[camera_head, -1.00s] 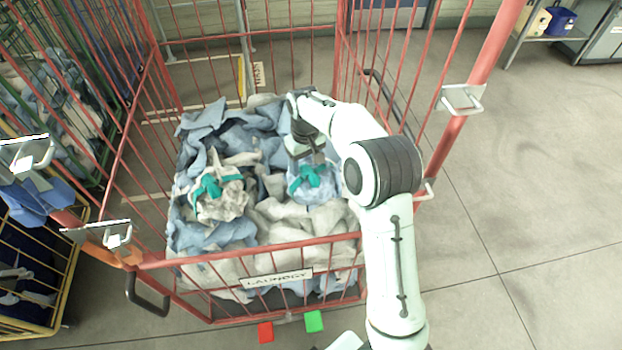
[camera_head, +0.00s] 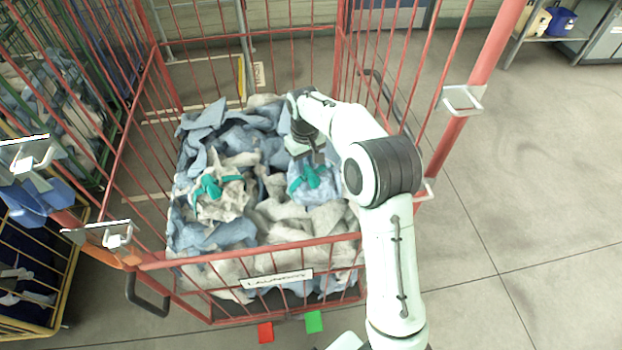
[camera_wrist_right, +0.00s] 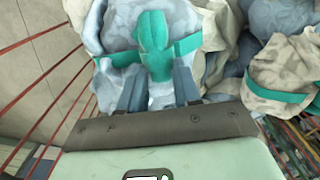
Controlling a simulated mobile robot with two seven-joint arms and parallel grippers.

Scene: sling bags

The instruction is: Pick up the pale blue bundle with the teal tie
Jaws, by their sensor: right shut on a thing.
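The pale blue bundle (camera_head: 301,191) with its teal tie (camera_head: 312,175) sits on the laundry heap at the right side of the red cage trolley. My right gripper (camera_head: 316,157) reaches down to it from behind and above. In the right wrist view my right gripper (camera_wrist_right: 158,88) has its two grey fingers on either side of the knot of the teal tie (camera_wrist_right: 153,45), shut on the pale blue bundle (camera_wrist_right: 120,25). The fingertips are partly hidden in cloth. A cream bundle (camera_head: 232,205) with a teal tie lies to its left. My left gripper is out of view.
The red cage trolley (camera_head: 250,257) has bars on its sides and a low front with a laundry label (camera_head: 276,279). Loose blue and cream cloths fill it. A green cage stands at the left, and the floor at the right is clear.

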